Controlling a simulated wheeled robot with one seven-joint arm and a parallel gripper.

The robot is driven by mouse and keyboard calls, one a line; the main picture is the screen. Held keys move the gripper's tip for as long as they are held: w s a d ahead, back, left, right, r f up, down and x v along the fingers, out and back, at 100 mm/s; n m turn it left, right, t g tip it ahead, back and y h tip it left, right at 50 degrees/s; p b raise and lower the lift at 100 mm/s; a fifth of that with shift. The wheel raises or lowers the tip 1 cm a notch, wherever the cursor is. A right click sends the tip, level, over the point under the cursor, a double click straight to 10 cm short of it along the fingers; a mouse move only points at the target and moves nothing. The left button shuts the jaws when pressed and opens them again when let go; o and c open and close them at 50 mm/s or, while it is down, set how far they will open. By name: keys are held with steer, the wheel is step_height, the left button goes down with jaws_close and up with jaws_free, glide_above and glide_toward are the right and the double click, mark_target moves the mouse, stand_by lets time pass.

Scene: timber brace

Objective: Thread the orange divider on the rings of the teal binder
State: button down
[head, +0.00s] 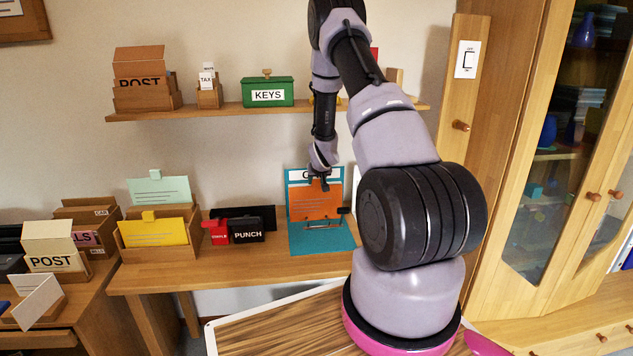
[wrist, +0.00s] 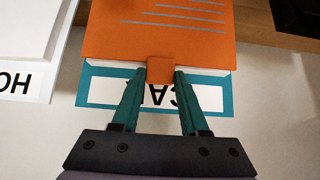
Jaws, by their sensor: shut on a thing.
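The orange divider (head: 313,201) is upright in front of the raised cover of the teal binder (head: 307,239). My gripper (head: 321,186) is shut on the divider's top tab. In the wrist view the orange divider (wrist: 160,35) fills the top middle, with its tab between the fingertips of my gripper (wrist: 160,78). The teal binder (wrist: 215,102) shows behind it, with a white label partly covered by the fingers. The binder's lower part lies flat on the desk, and metal ring parts show near the divider's lower edge. I cannot tell whether the rings pass through the divider.
A black punch (head: 246,229) and a red stapler (head: 218,231) stand left of the binder. A wooden box with a yellow card (head: 155,233) is further left. A shelf (head: 210,112) with a green key box (head: 268,92) hangs above. A white item (wrist: 30,50) stands beside the binder.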

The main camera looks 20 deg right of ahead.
stand_by(0.7)
jaws_free()
steer(key=shift+w, duration=0.1)
step_height(320, 180, up, 8)
stand_by(1.1)
stand_by(0.3)
